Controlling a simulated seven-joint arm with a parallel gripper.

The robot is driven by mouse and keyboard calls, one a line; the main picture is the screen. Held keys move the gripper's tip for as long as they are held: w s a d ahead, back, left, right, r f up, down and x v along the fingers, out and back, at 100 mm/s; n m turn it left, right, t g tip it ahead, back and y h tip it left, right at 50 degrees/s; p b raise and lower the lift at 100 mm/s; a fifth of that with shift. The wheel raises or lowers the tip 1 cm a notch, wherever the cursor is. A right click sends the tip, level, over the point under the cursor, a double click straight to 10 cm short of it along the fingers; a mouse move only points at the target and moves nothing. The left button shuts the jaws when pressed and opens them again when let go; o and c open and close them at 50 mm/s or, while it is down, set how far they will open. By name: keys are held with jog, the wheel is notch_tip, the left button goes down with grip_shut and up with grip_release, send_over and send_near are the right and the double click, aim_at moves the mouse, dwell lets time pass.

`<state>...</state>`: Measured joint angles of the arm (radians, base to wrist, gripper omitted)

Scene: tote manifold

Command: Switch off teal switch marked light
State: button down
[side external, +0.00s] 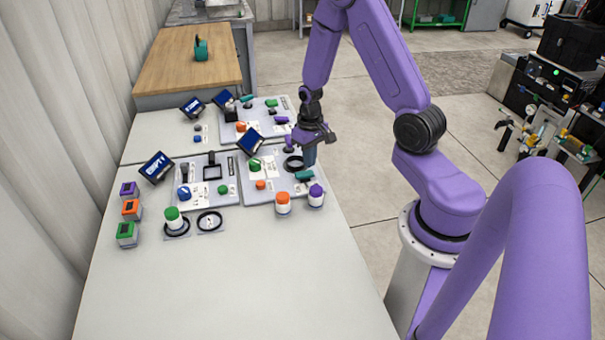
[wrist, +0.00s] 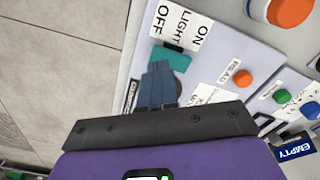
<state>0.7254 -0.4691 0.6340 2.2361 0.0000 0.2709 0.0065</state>
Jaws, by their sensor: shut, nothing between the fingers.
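The teal switch (wrist: 177,58) sits on a light grey panel beside a white label (wrist: 180,24) reading ON, LIGHT and OFF. In the side view the teal switch (side external: 304,176) is at the panel's right edge. My gripper (wrist: 160,68) is shut and empty, its blue-grey fingertips at the switch's near side and overlapping part of it in the wrist view. I cannot tell whether they touch it. In the side view my gripper (side external: 310,161) points down just behind the switch. The switch's lower part is hidden by the fingers.
An orange-lidded jar (side external: 283,204) and a purple-lidded jar (side external: 316,196) stand close in front of the switch. On the same panel are an orange button (wrist: 242,78) and a black ring (side external: 294,163). The table's front (side external: 240,285) is clear.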

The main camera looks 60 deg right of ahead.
aim_at(308, 174)
jog(key=shift+r, duration=2.25)
jog(key=s+a+r+n, duration=0.3)
jog(key=a+r+n, duration=0.1)
jog(key=a, duration=0.4)
jog(key=s+a+r+n, duration=0.2)
jog(key=a+r+n, duration=0.15)
jog(key=a, duration=0.35)
jog(key=s+a+r+n, duration=0.3)
jog(key=s+n, duration=0.1)
jog(key=s, duration=0.4)
jog(key=s+a+r+n, duration=0.3)
jog(key=s+n, duration=0.1)
jog(key=s, duration=0.5)
jog(key=shift+a+r, duration=0.15)
jog(key=shift+a, duration=0.15)
